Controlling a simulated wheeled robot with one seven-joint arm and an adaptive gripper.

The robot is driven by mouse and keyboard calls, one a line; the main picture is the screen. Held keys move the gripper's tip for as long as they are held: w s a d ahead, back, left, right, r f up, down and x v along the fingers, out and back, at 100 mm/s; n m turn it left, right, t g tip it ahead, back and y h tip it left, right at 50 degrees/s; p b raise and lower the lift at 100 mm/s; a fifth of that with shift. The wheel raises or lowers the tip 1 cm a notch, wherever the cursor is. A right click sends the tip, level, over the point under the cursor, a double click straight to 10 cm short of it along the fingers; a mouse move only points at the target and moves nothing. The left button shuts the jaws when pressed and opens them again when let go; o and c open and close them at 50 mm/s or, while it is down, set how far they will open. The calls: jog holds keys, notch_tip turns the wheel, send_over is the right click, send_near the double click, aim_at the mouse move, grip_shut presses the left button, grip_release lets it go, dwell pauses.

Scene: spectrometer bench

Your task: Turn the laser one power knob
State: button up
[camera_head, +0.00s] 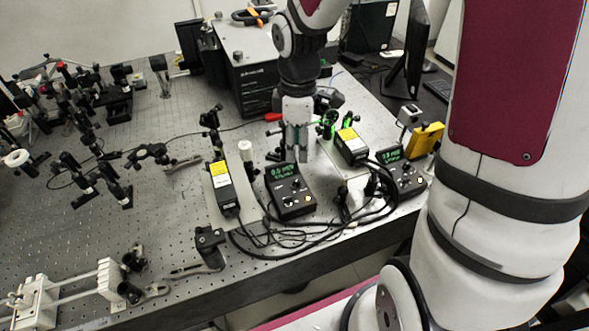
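Two black laser power controllers with green lit displays and small knobs stand near the bench's front edge. The left controller (291,205) is below my gripper in the picture. The right controller (408,184) is further right, among cables. I cannot tell from the labels which one is laser one. My gripper (297,158) points down, at the back edge of the left controller's display as seen here. Its fingers look close together, but I cannot tell whether they are shut. No held object shows. The gap between fingertips and controller is unclear.
Black-and-yellow laser heads (222,187) and (351,144) flank the left controller. Loose black cables (285,240) lie in front. A large black-sided box (247,84) stands behind my gripper. Optics mounts (85,165) crowd the left. A yellow block (428,138) is at right.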

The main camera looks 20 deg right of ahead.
aim_at(297, 180)
notch_tip(297, 180, down, 11)
jog(key=shift+f, duration=0.1)
dwell(0.3)
grip_shut()
